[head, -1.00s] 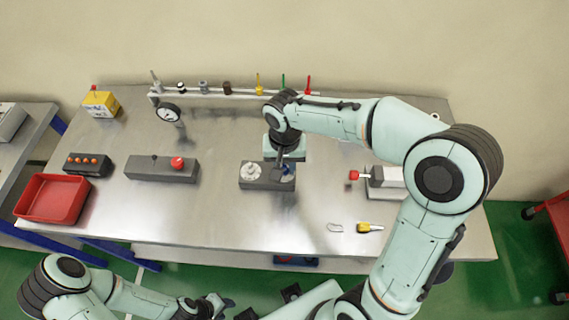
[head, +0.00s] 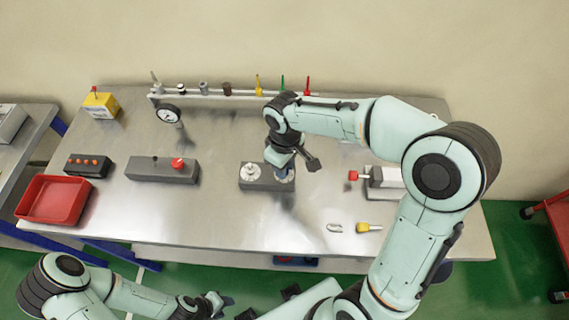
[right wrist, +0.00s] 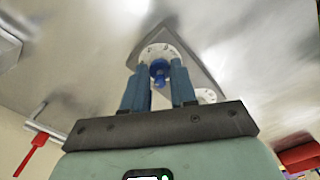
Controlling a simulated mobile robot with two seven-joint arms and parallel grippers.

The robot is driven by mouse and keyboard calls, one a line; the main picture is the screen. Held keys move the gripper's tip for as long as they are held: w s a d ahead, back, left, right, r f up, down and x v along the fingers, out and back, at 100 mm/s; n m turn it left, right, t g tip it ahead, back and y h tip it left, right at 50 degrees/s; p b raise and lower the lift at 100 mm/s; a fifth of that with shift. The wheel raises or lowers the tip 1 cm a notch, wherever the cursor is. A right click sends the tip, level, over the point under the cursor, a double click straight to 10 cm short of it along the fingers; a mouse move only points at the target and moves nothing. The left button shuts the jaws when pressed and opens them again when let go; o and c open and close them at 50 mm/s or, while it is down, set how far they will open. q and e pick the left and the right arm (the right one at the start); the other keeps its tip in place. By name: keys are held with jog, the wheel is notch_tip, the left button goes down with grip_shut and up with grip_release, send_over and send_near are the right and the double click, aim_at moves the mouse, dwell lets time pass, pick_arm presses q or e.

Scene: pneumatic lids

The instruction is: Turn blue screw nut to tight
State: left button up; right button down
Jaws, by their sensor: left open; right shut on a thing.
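The blue screw nut (right wrist: 159,72) sits on a white round disc (right wrist: 160,52) of the grey block in the right wrist view. My right gripper (right wrist: 160,66) has its two blue-grey fingers on either side of the nut and is shut on it. In the head view my right gripper (head: 283,174) points down at the right end of the grey block (head: 258,185) and hides most of the nut. A second white disc (head: 250,170) shows on the block's left half. My left gripper (head: 215,304) is open and empty in front of the table's front edge.
A grey block with a red knob (head: 178,163) stands to the left on the table. A red tray (head: 53,200) lies at the far left. A white fixture with a red knob (head: 385,180) and a yellow-handled tool (head: 368,228) are to the right. A rail of tools (head: 228,90) runs along the back.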

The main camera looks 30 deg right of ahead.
pick_arm(q)
jog(key=shift+w+r, duration=0.2)
jog(key=shift+r, duration=0.05)
pick_arm(e)
jog(key=shift+n, duration=1.6)
jog(key=c, duration=0.9)
grip_release()
jog(key=shift+r, duration=0.1)
pick_arm(q)
jog(key=shift+w+r+p, duration=0.95)
jog(key=shift+w+r, duration=0.05)
jog(key=shift+r, duration=0.1)
pick_arm(e)
notch_tip(320, 180, up, 13)
jog(key=shift+r, duration=0.15)
